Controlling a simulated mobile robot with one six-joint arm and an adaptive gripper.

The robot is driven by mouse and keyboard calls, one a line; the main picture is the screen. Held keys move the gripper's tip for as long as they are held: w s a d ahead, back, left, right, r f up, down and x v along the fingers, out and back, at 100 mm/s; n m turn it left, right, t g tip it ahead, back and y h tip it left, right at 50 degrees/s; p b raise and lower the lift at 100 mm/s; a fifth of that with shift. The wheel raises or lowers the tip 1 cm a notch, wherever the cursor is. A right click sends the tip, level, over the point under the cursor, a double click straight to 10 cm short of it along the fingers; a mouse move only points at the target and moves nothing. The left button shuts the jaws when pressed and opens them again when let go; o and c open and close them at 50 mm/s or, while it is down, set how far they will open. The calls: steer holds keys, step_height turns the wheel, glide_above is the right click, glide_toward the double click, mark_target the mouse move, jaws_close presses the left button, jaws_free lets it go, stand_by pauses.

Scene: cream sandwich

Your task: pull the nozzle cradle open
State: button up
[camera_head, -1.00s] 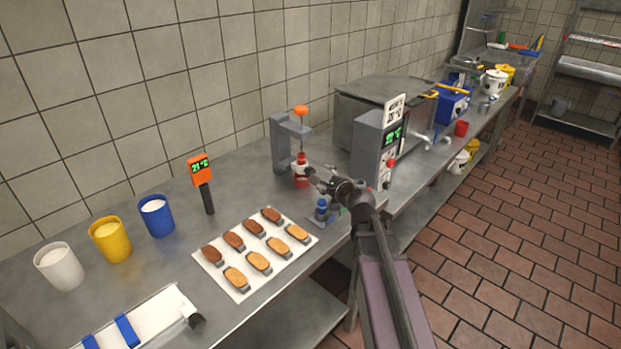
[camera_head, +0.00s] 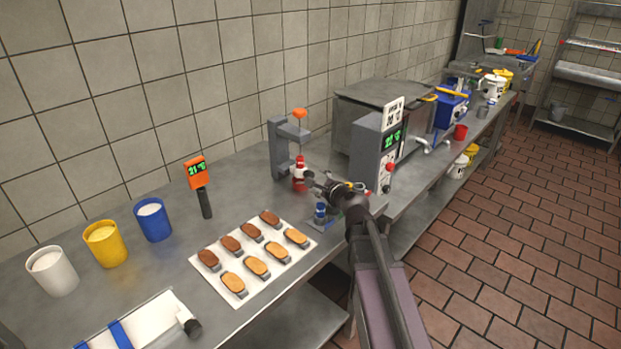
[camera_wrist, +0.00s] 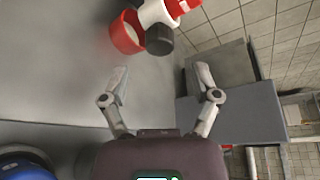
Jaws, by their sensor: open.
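A red and white fitting (camera_head: 299,175) stands on the steel counter below a grey bracket (camera_head: 280,150) with an orange knob (camera_head: 300,113). I cannot tell which part of it is the nozzle cradle. In the wrist view the fitting (camera_wrist: 158,14) is at the top, with a red ring and a black round end turned towards me. My gripper (camera_wrist: 161,82) is open and empty. Its fingers are apart from the fitting, which lies beyond their tips. In the head view my gripper (camera_head: 309,180) is just right of the fitting, and small details there are unclear.
A small blue-topped object (camera_head: 320,212) stands near the counter's front edge, below my arm. A white tray of éclair-like pastries (camera_head: 234,284) lies to the left. A grey machine with a green display (camera_head: 390,139) stands to the right.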

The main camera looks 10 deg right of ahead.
mark_target(312, 177)
steer(key=shift+b+x, duration=0.5)
steer(key=shift+x, duration=2.2)
